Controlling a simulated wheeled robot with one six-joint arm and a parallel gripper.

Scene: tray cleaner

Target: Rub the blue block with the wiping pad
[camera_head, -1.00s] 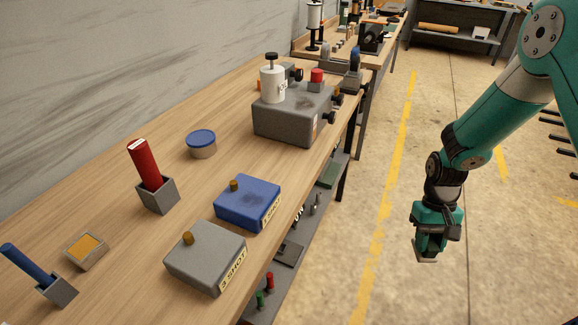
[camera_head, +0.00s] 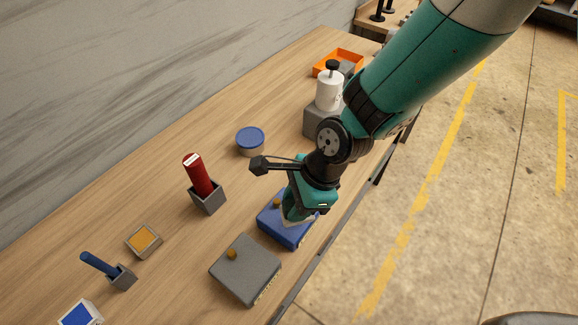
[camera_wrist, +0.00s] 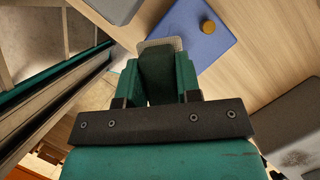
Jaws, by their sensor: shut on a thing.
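The blue block (camera_head: 272,225) sits on the wooden bench near its right edge, with a small brown knob on top. The wrist view shows its top (camera_wrist: 190,30) at the upper middle. My gripper (camera_head: 298,208) is shut on the wiping pad, a thin pale grey-beige piece. The pad (camera_wrist: 160,43) shows in front of the fingers in the wrist view, over the block's edge area. In the head view my gripper stands over the right part of the blue block and hides it. I cannot tell whether the pad touches the block.
A grey block (camera_head: 245,270) with a knob sits close in front of the blue block. A red-handled item (camera_head: 198,175) in a holder, a blue-lidded tin (camera_head: 250,140) and an orange-topped box (camera_head: 143,240) stand left. A grey machine with a white canister (camera_head: 329,92) is behind.

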